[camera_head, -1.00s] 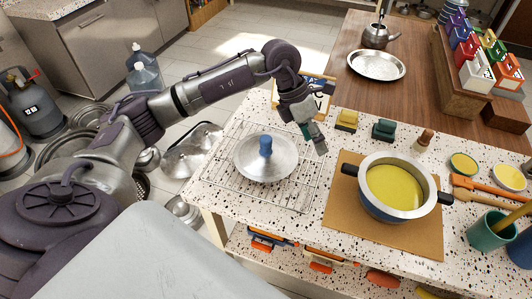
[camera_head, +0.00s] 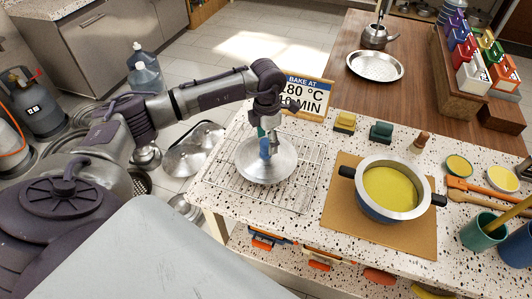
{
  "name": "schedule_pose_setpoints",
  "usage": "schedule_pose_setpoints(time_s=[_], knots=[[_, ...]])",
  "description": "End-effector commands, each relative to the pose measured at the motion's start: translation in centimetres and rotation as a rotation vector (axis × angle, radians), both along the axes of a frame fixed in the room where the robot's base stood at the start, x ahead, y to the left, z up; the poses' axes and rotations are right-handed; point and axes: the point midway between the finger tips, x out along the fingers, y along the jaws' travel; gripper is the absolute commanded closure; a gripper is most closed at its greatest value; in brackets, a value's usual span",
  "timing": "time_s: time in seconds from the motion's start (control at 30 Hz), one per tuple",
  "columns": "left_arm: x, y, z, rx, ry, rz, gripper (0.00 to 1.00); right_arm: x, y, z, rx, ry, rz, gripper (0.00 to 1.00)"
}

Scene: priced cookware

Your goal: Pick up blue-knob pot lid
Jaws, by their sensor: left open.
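The pot lid (camera_head: 268,170) is a round silver disc lying on a wire rack on the speckled counter. Its blue knob (camera_head: 264,150) stands up from the lid and is partly covered by my gripper. My left gripper (camera_head: 267,140) points down right over the knob, with its fingers open around or close beside it; I cannot tell whether they touch it. The pot (camera_head: 385,192) with yellow contents and dark handles stands on a brown board to the right. My right gripper is not in view.
The wire rack (camera_head: 308,172) lies under the lid. A sign (camera_head: 303,98) stands behind my left gripper. Yellow (camera_head: 345,121) and green (camera_head: 381,131) blocks sit behind the pot. Utensils and a teal cup (camera_head: 482,232) are at right.

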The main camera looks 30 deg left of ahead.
Motion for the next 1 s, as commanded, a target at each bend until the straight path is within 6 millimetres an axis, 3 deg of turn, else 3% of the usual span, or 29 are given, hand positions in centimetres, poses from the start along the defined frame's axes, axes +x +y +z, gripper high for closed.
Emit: schedule_pose_setpoints(time_s=[0.1, 0.3, 0.53, 0.93, 1.0], knots=[[-0.2, 0.3, -1.4, 0.000, 0.007, 0.002, 0.34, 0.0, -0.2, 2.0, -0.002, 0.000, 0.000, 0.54], [0.0, 0.3, -3.8, 0.000, 0.002, 0.001, 0.34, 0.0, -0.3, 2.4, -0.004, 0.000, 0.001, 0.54], [0.0, 0.3, -4.1, 0.000, 0.001, 0.000, 0.34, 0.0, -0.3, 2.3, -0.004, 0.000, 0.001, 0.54], [0.0, 0.3, -4.0, 0.000, 0.001, 0.000, 0.99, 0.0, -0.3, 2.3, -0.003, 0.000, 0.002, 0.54], [0.0, 0.3, -4.0, 0.000, 0.001, 0.000, 1.00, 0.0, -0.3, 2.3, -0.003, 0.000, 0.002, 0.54]])
